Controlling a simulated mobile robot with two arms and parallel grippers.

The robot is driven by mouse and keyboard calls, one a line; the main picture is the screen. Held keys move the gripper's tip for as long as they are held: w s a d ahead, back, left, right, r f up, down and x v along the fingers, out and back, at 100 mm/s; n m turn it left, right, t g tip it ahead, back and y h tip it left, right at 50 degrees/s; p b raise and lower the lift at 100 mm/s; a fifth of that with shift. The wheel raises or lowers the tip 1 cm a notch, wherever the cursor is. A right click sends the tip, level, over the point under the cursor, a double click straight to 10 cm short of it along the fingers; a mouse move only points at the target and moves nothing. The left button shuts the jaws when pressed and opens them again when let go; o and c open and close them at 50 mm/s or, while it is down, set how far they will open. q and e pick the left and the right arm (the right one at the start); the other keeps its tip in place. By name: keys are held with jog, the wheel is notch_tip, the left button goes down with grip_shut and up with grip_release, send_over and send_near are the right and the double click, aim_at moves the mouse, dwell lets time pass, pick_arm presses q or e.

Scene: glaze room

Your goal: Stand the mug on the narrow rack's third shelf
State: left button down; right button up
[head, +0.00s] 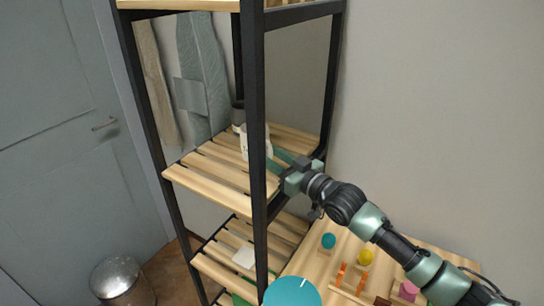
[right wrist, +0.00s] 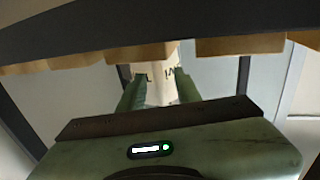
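The white mug (head: 249,143) is at the middle slatted shelf (head: 215,178) of the narrow black-framed rack (head: 257,100), partly hidden behind the front post. My right gripper (head: 275,157) reaches in from the right at shelf height. In the right wrist view the mug (right wrist: 161,90) shows pale with dark marks, and the green fingers of the right gripper (right wrist: 160,92) lie against both its sides. The mug looks upright; I cannot tell whether its base touches the slats. My left gripper is not in view.
A dark-topped container (head: 238,115) stands behind the mug. A lower shelf holds a white item (head: 244,257). A wooden bench (head: 330,262) with coloured pieces lies below my right arm, with a teal round thing (head: 292,293) before it. A metal bin (head: 120,281) stands near the door.

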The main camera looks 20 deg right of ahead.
jog(key=shift+r, duration=0.2)
jog(key=b+v, duration=0.3)
jog(key=v, duration=0.9)
jog(key=shift+b, duration=0.3)
jog(key=shift+r, duration=0.1)
